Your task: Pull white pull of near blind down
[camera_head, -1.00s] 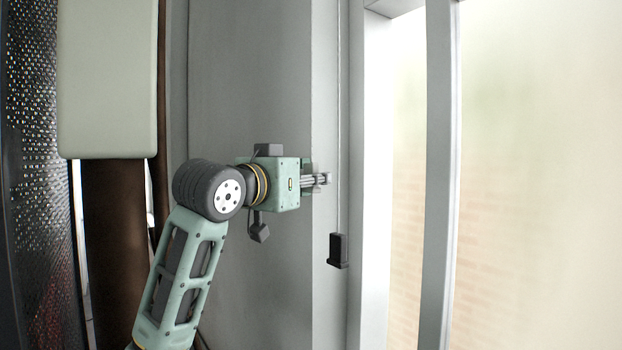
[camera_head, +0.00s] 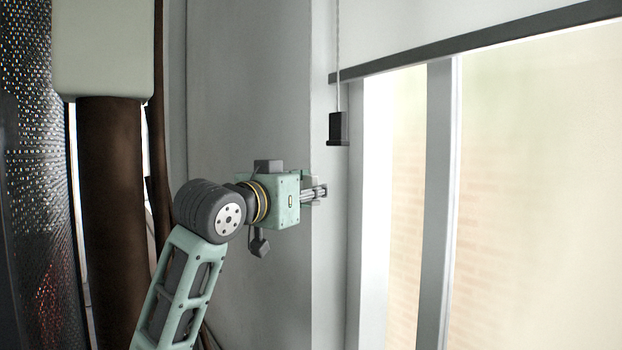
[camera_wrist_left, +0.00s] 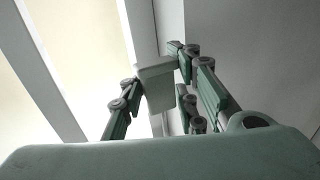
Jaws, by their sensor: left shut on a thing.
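The white pull (camera_wrist_left: 156,82) is a pale block between the fingers of my left gripper in the left wrist view. My left gripper (camera_head: 318,193) is shut on it, beside the wall corner left of the window. In the head view the pull is mostly hidden by the gripper. The near blind (camera_head: 480,20) is a pale sheet with a dark bottom bar (camera_head: 480,40) across the top of the window. A black pull (camera_head: 338,128) hangs on a cord just below the bar's left end, above my left gripper. My right gripper is not in view.
A light window post (camera_head: 438,200) stands upright below the blind. The grey wall (camera_head: 250,90) is close behind my left gripper. Dark speckled mesh (camera_head: 30,180) and a brown upright cylinder (camera_head: 112,200) are at the left.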

